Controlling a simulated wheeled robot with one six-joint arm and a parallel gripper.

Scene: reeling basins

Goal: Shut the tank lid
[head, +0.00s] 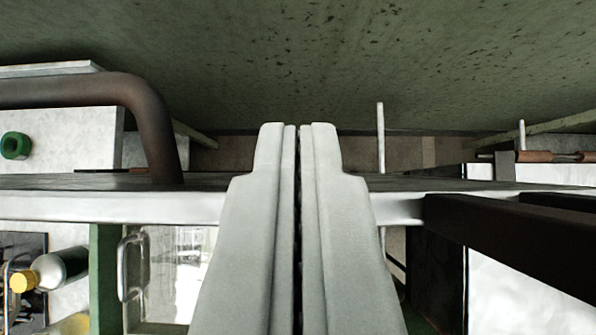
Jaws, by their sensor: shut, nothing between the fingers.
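My gripper (298,128) points up the middle of the view. Its two pale grey fingers lie together with only a thin dark line between them, and they hold nothing. I cannot tell for sure which part is the tank lid. A large green-grey speckled surface (300,60) spans the top of the view beyond the fingertips. A thick brown bent bar (150,115) rises at the left, its lower end at a dark strip above a white edge (110,207). The fingers cover the middle of this edge. I cannot tell whether the fingertips touch anything.
Dark beams (500,240) cross the lower right. A clear-looking box with a handle (172,275) is at the lower left, near a bottle with a yellow cap (22,281). A green ring (15,146) is at the far left. A thin upright rod (380,135) stands right of the fingers.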

